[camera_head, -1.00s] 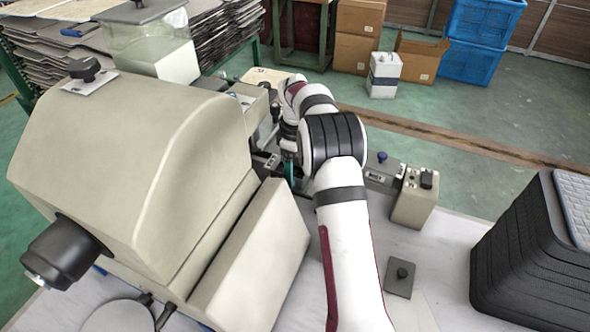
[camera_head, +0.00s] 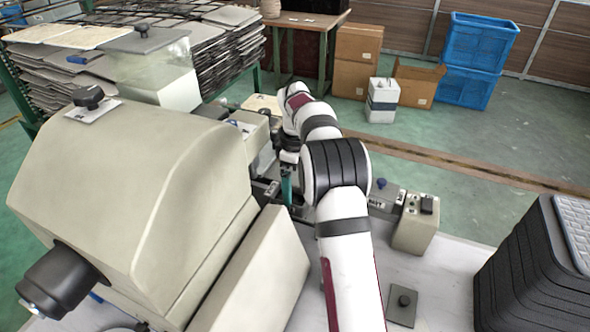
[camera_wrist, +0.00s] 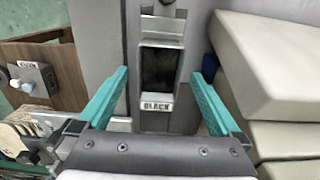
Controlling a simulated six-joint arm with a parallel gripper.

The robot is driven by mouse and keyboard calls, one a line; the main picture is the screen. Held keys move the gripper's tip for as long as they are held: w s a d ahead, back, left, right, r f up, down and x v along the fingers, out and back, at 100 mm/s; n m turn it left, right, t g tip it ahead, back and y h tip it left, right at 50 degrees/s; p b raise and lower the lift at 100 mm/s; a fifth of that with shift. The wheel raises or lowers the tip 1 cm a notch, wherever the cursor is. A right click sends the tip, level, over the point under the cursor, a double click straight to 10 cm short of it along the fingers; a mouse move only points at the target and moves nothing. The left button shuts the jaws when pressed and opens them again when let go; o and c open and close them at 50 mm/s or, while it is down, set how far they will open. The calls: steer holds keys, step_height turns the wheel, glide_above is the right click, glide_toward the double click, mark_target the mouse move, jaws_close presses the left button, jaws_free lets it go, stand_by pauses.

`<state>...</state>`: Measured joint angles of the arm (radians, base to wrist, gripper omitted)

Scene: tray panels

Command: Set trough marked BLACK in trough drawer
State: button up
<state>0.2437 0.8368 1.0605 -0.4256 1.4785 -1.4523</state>
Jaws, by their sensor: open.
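A grey trough (camera_wrist: 175,120) with a plate marked BLACK (camera_wrist: 157,106) is in the middle of the wrist view, with a dark hollow behind the plate. My gripper (camera_wrist: 160,73) is open, with one teal finger on each side of the marked piece and a gap visible on both sides. Nothing is visibly clamped. In the head view, my gripper (camera_head: 287,188) is small and partly hidden by my arm, beside the large beige machine (camera_head: 130,190). I cannot tell which part is the trough drawer.
A grey unit with a blue knob (camera_head: 382,198) and a beige box (camera_head: 414,222) stand right of my arm. A small plate with a black knob (camera_head: 402,304) lies on the white table. Black stacked trays (camera_head: 530,265) stand at right. Beige blocks (camera_wrist: 270,65) flank the gripper's right.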

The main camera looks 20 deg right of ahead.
step_height(320, 180, up, 8)
steer(key=s+a+r+m, duration=0.5)
steer(key=s+a, duration=0.2)
steer(key=s, duration=0.4)
steer(key=s+a+f+m, duration=0.2)
steer(key=s+a+m, duration=0.1)
steer(key=s, duration=0.5)
steer(key=s+a+f+m+y, duration=0.1)
steer(key=s+a+f+m, duration=0.1)
steer(key=s, duration=0.7)
steer(key=s+a+f+m, duration=0.2)
steer(key=s+a+m, duration=0.2)
steer(key=s, duration=0.5)
steer(key=shift+s+f+m+y, duration=0.2)
steer(key=shift+m+y, duration=0.1)
steer(key=shift+y, duration=0.1)
